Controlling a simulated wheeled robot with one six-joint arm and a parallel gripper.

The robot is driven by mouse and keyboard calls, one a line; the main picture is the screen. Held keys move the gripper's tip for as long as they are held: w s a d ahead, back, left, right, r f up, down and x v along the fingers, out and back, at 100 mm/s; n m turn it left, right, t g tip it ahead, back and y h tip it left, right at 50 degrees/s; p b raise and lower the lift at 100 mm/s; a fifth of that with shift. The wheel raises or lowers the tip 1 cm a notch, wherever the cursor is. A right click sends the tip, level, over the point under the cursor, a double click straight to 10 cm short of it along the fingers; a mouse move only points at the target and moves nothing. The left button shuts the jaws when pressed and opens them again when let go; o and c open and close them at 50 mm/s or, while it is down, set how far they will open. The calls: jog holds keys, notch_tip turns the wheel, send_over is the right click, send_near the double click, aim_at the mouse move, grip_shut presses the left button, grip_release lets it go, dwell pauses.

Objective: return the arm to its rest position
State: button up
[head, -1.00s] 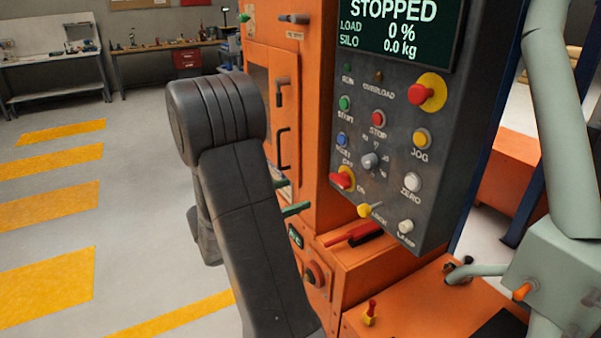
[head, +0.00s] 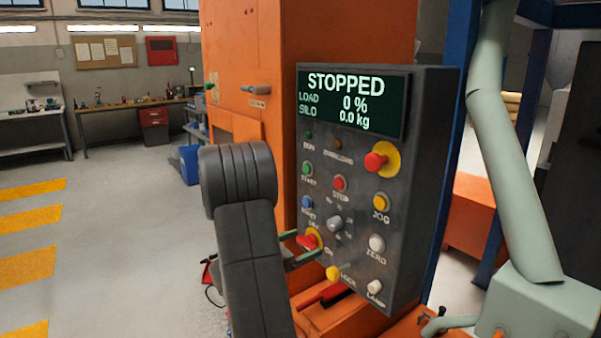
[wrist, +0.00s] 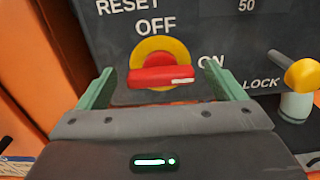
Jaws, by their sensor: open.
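My gripper (head: 297,248) is in front of the lower left of the control panel (head: 425,150), partly hidden by my dark arm. In the wrist view my gripper (wrist: 160,85) is open, with one green finger on each side of the red rotary switch (wrist: 162,76). The switch has a yellow backing. Its red handle lies nearly level, with the white mark at the right end, toward ON. I see gaps between the fingers and the handle, and nothing is gripped. In the head view the red switch (head: 307,241) sits between the fingers.
The yellow LOCK lever (wrist: 302,73) is close to the right finger. The screen (head: 352,103) reads STOPPED, 0 % and 0.0 kg. An orange cabinet (head: 300,40) stands behind the panel, a pale green pipe (head: 510,150) to the right. Open floor (head: 120,240) lies to the left.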

jog(key=shift+w+d, duration=0.2)
jog(key=shift+d, duration=0.05)
jog(key=shift+s+a, duration=0.1)
jog(key=shift+a, duration=0.05)
